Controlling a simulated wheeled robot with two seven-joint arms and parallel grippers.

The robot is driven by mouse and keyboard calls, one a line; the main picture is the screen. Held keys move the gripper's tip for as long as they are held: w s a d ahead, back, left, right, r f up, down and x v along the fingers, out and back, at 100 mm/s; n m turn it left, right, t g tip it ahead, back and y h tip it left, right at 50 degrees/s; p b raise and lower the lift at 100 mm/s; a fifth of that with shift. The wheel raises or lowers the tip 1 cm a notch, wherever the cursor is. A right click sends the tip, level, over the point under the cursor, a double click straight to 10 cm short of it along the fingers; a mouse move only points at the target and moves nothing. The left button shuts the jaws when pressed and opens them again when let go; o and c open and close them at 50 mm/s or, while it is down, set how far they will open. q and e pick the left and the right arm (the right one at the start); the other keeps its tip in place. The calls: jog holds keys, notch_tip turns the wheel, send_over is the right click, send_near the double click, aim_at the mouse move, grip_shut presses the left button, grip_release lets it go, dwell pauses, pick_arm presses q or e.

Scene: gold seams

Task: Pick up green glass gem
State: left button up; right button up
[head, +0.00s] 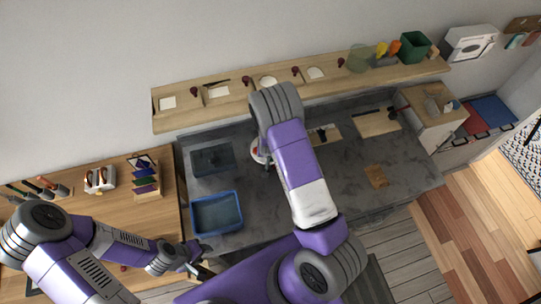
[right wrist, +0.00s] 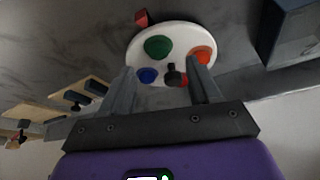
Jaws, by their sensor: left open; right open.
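The green glass gem (right wrist: 158,46) lies on a round white dish (right wrist: 179,28) in the right wrist view. A blue gem (right wrist: 148,75), an orange gem (right wrist: 201,54) and a partly hidden red piece share the dish. A small dark knob-like piece (right wrist: 174,73) stands near its edge. My right gripper (right wrist: 163,74) is open and empty, its fingers pointing toward the dish, with the green gem beyond the fingertips. In the head view my right arm hides most of the dish (head: 257,153). My left gripper (head: 203,268) is open, low near the blue tub.
A blue tub (head: 216,213) and a dark sink-like basin (head: 212,159) are left of the dish on the grey counter (head: 345,190). A wooden shelf (head: 240,108) runs along the back. A red block (right wrist: 141,18) lies beside the dish.

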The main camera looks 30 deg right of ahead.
jog(key=x, duration=0.4)
jog(key=shift+s+f, duration=0.1)
jog(key=shift+s, duration=0.15)
jog(key=c, duration=1.1)
